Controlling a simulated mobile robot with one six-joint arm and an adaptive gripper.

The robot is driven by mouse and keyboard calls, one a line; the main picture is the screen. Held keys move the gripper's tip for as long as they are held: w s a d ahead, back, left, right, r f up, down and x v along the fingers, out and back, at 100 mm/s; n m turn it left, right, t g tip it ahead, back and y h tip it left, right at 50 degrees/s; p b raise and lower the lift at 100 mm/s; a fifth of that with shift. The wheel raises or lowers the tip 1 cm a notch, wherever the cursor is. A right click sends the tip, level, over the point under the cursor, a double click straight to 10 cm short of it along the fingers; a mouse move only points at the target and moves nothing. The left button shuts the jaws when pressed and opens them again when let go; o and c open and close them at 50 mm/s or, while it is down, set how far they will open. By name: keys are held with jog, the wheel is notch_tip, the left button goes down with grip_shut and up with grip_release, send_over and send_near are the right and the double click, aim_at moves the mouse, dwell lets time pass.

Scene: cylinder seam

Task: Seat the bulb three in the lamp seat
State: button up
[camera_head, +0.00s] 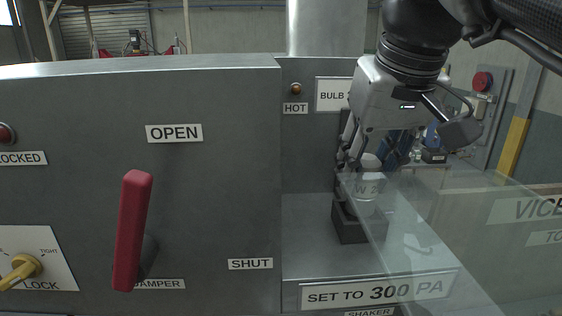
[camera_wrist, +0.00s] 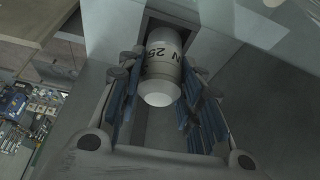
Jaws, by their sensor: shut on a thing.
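My gripper (camera_head: 357,152) is above the dark square lamp seat (camera_head: 349,226) on the grey ledge at the right of the panel. Its fingers are shut on a pale bulb (camera_head: 366,188) with dark lettering. The bulb is upright, with its lower end at the seat opening; whether it rests on the bottom is hidden. In the wrist view, the bulb (camera_wrist: 160,62) sits between the blue finger pads (camera_wrist: 163,98), its white rounded end toward me. The lettering there reads "N 25" in part. Dark seat walls (camera_wrist: 183,25) show beyond the bulb.
A clear glass panel (camera_head: 430,240) slants in front of the seat's right side. A red damper lever (camera_head: 133,230) and a yellow lock knob (camera_head: 24,266) stand out from the left panel. A "BULB" sign (camera_head: 333,95), partly hidden by my gripper, is behind the ledge, near a "HOT" lamp (camera_head: 296,88).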

jog(key=shift+f+b, duration=1.05)
jog(key=shift+f, duration=0.4)
jog(key=o, duration=1.2)
jog(key=shift+r, duration=0.1)
jog(key=v, duration=0.7)
jog(key=shift+r, duration=0.25)
